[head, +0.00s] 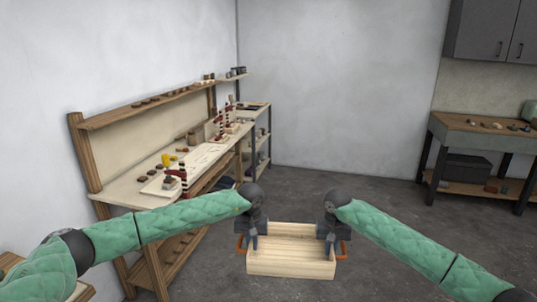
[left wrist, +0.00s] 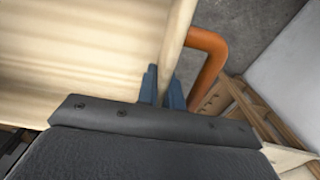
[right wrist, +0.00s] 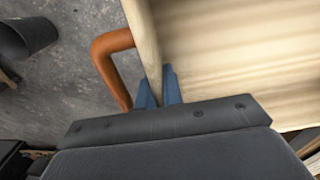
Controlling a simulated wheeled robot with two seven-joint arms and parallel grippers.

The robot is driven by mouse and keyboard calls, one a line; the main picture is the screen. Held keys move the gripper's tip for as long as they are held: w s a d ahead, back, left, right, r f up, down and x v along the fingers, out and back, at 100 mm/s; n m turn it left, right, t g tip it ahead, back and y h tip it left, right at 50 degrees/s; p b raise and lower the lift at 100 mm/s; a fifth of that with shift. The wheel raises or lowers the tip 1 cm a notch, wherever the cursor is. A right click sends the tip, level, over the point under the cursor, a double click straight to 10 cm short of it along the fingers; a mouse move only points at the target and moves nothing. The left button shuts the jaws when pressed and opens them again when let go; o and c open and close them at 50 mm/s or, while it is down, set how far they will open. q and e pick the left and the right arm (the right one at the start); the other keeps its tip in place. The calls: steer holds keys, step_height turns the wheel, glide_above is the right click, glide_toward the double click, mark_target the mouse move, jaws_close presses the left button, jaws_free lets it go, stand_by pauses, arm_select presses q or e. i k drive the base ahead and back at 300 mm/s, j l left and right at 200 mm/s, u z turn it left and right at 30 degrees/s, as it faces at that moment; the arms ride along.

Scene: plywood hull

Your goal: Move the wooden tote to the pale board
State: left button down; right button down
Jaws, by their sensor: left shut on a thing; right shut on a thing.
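The wooden tote (head: 291,268) is a pale open box with an orange handle at each end. It hangs in front of me between my arms, roughly level, and looks empty. My left gripper (head: 253,243) is shut on its left end wall, beside the orange handle (left wrist: 211,62). My right gripper (head: 330,243) is shut on the right end wall, beside the other handle (right wrist: 104,58). Both wrist views show blue fingers on either side of the wall. A pale board (head: 204,157) seems to lie flat on the workbench at the left; its outline is small.
The workbench (head: 124,188) along the left wall holds blocks, a yellow tool and dark red striped posts. A shelf rack (head: 262,137) stands beyond it. A second table (head: 478,133) stands at the far right.

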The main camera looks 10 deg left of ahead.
mark_target(201, 156)
steer(key=i+j, duration=0.2)
steer(key=i, duration=0.15)
steer(key=i+j, duration=0.15)
steer(key=i, duration=0.2)
steer(key=i+j, duration=0.2)
steer(key=i, duration=0.15)
steer(key=i+j, duration=0.1)
steer(key=i, duration=1.95)
steer(key=i+u, duration=0.15)
steer(key=u, duration=0.25)
steer(key=i+l+u, duration=0.1)
steer(key=u, duration=0.25)
steer(key=i+u, duration=0.1)
steer(key=u, duration=0.35)
